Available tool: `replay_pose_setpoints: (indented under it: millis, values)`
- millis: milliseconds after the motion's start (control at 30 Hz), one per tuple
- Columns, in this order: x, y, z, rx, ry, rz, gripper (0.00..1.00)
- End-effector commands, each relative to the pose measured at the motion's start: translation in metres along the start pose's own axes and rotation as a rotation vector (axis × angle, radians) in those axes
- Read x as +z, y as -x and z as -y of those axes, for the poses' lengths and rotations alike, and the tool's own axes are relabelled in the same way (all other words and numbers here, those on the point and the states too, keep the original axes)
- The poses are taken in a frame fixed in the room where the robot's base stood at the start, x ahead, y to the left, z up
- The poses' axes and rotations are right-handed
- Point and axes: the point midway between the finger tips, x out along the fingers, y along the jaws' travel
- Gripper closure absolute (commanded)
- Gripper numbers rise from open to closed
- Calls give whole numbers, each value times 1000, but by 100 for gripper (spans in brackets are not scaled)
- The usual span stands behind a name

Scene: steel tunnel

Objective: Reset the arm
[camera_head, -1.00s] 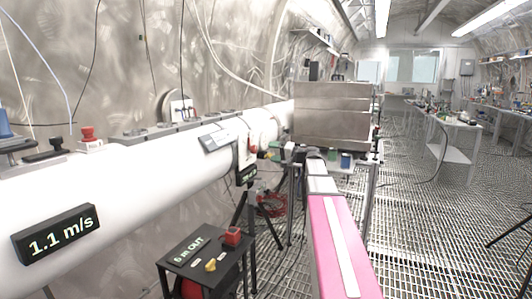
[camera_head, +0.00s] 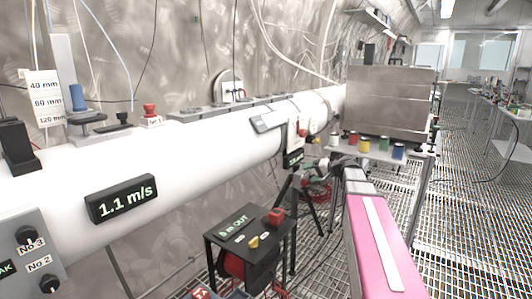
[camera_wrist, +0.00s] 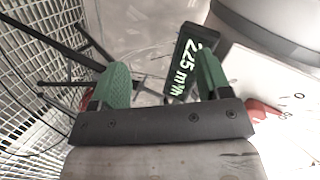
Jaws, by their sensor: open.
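My arm (camera_head: 375,245), pink with a white strip, reaches forward from the lower right in the head view. Its far end is beside the white pipe (camera_head: 190,150), in front of the metal box. In the wrist view my gripper (camera_wrist: 160,80) has two green fingers wide apart, with nothing held between them. A black display (camera_wrist: 187,62) reading 2.25 m³/h shows beyond the fingers. Whether a finger touches it I cannot tell.
A black stand (camera_head: 250,240) with a red button is left of my arm. Several coloured jars (camera_head: 364,145) stand on a shelf before the metal box (camera_head: 388,100). A 1.1 m/s display (camera_head: 121,198) is on the pipe. Grated floor (camera_head: 470,220) is open at right.

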Motion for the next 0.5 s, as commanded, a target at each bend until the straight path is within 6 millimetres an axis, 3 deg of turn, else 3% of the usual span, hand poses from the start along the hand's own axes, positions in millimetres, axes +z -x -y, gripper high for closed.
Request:
replay_pose_setpoints:
  millis: [33, 200, 500]
  values:
    - [22, -8, -11, 48, 0, 28, 29]
    - [79, -27, -52, 222, 9, 118, 29]
    - [184, -37, -122, 553, 58, 281, 29]
